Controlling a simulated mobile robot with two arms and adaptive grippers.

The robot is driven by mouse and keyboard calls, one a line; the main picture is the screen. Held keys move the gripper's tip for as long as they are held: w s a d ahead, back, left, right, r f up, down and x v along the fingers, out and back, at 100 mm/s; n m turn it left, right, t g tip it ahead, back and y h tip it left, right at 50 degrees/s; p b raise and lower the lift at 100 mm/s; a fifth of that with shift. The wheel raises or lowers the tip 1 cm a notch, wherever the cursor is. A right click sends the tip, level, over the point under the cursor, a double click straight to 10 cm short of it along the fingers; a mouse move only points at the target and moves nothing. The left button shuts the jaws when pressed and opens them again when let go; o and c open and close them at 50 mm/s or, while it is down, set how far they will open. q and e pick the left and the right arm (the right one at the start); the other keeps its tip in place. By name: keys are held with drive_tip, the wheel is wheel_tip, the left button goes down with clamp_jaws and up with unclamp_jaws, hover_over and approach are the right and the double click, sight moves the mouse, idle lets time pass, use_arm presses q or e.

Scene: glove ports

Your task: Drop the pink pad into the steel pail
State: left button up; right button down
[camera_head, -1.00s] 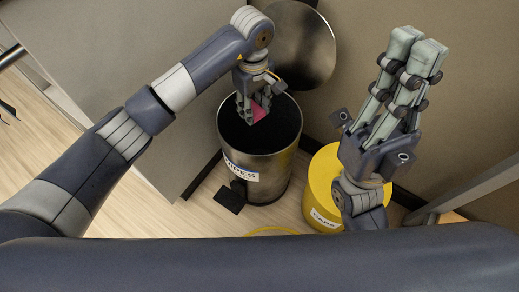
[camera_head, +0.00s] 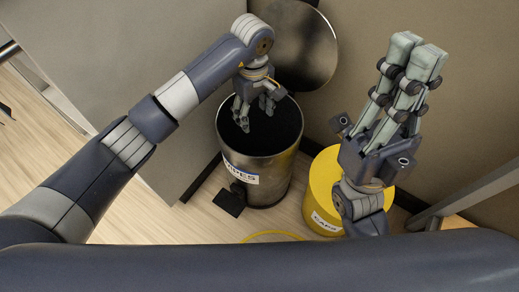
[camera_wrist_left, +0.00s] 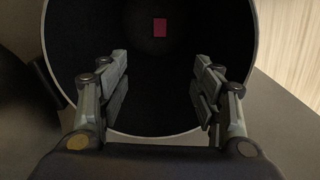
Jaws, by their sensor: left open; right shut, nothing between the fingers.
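The steel pail (camera_head: 262,185) stands on the floor with its lid (camera_head: 292,45) raised at the back and a label on its front. My left gripper (camera_head: 256,115) is open and empty over the pail's mouth. The left wrist view looks down between the open fingers (camera_wrist_left: 160,98) into the dark pail (camera_wrist_left: 250,30). The pink pad (camera_wrist_left: 160,28) shows there, small and apart from the fingers, inside the pail. The head view does not show the pad. My right gripper (camera_head: 418,50) is shut and empty, pointing up at the right.
A yellow bin (camera_head: 322,190) with a label stands right of the pail, partly behind my right gripper. The pail's dark pedal (camera_head: 229,202) juts out in front. Beige panels (camera_head: 420,30) rise behind and at left. Wooden floor (camera_head: 185,218) is open in front.

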use_arm(q)
wheel_tip(320, 180, up, 12)
idle(0.5)
drive_tip(key=shift+s+f, duration=0.1)
